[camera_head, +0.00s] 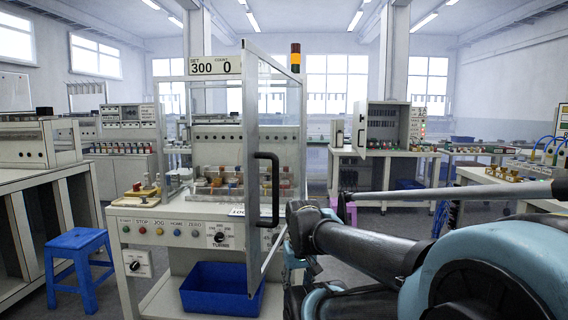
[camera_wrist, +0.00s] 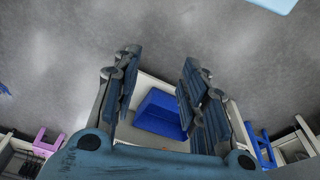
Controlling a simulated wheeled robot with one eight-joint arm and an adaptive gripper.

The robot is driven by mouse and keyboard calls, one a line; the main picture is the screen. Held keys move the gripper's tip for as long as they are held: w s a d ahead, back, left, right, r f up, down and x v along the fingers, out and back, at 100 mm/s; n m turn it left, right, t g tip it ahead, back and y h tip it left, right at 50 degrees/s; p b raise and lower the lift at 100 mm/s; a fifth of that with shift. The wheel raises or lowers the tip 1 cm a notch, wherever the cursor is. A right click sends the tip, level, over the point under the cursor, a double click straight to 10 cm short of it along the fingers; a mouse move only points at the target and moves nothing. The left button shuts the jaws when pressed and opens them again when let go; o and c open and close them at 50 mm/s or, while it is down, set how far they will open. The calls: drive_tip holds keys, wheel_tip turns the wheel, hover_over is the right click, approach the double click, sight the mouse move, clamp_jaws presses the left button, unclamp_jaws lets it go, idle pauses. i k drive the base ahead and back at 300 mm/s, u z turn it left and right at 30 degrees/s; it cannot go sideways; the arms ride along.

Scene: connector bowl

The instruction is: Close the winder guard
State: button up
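The winder guard (camera_head: 249,120) is a tall pale-framed clear panel on the front of the winder. It stands swung open towards me, its free edge nearest me and its far edge by the machine's right post. Its black bar handle (camera_head: 270,188) is on the panel near the free edge. My gripper (camera_wrist: 160,60) is open, with its two fingers apart and nothing between them in the wrist view. In the head view my arm comes in from the right, its end low and just right of the guard. The guard is not clearly seen in the wrist view.
A blue bin (camera_head: 222,290) sits on the winder's low shelf; it also shows beyond my fingers in the wrist view (camera_wrist: 160,112). The winder's control panel (camera_head: 170,231) faces me. A blue stool (camera_head: 80,262) stands at left. Grey floor (camera_wrist: 230,40) is open in the wrist view.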

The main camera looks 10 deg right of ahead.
sight(251, 54)
drive_tip(key=z, duration=0.2)
drive_tip(key=k, duration=0.9)
drive_tip(key=z, duration=0.25)
